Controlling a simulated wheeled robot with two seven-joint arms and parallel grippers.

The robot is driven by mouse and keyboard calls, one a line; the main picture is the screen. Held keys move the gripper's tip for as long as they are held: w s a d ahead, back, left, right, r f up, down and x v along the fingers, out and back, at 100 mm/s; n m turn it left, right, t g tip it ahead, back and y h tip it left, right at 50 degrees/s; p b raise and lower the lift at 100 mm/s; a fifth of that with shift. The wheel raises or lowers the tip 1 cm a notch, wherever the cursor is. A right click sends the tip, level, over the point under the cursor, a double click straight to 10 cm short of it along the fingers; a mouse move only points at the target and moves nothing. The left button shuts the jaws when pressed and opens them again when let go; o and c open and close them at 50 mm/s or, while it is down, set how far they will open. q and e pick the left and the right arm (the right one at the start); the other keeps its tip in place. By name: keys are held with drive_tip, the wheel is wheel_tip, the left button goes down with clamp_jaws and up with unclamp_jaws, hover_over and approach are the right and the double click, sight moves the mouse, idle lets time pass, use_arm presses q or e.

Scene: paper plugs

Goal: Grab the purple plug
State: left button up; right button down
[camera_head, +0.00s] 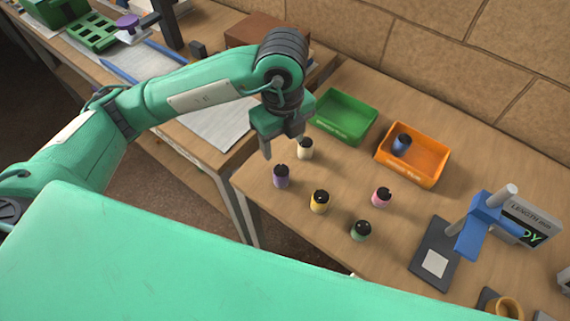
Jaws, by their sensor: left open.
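The purple plug (281,180) stands upright near the left edge of the table and has a dark top. My left gripper (281,151) is open and points down above and just behind the purple plug. Its fingers appear apart from the plug, with nothing between them that I can make out. A cream plug (306,151) stands close to the right finger. I cannot tell whether that finger touches it. My right gripper does not show.
Yellow (320,203), pink (381,197) and green (361,231) plugs stand nearby. A green tray (343,134) and an orange tray (438,165) holding a blue plug (401,146) lie behind. A blue-and-grey gauge stand (437,264) is at right.

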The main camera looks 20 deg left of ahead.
sight(281, 171)
use_arm(q)
wheel_tip(281, 171, down, 7)
drive_tip(key=shift+s+r, duration=0.1)
drive_tip(key=shift+s, duration=0.05)
drive_tip(key=shift+s+f, duration=0.15)
drive_tip(key=shift+f, duration=0.25)
drive_tip(key=f, duration=0.4)
drive_tip(key=shift+a+f, duration=0.2)
drive_tip(key=shift+f, duration=0.35)
drive_tip(key=shift+c, duration=0.4)
drive_tip(key=c, duration=1)
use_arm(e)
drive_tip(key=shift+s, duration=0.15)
